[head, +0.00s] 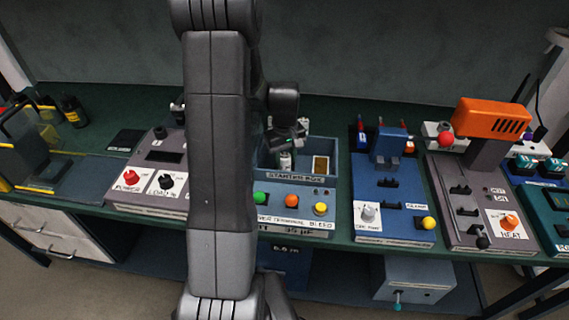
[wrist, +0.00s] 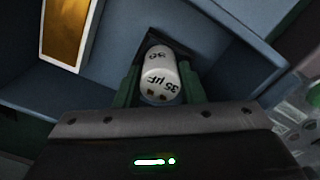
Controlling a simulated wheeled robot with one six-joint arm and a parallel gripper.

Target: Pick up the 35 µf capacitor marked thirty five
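The white capacitor (wrist: 160,75) is a round can marked "35 µF", with small brown terminals on the end facing the wrist camera. It stands at a dark square recess in the blue-grey starter box (head: 323,144). In the head view the white can (head: 285,161) shows just below my gripper (head: 288,138). In the wrist view the green fingers of my gripper (wrist: 160,84) are on both sides of the can, very close to it. I cannot tell whether they press on it. The can's lower part is hidden.
A brown-gold panel (wrist: 65,30) lies in the box beside the recess, and box walls are close around the fingers. A blue clamp unit (head: 390,190) and an orange heat tool (head: 490,118) stand to the right. A grey power unit (head: 150,185) is left.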

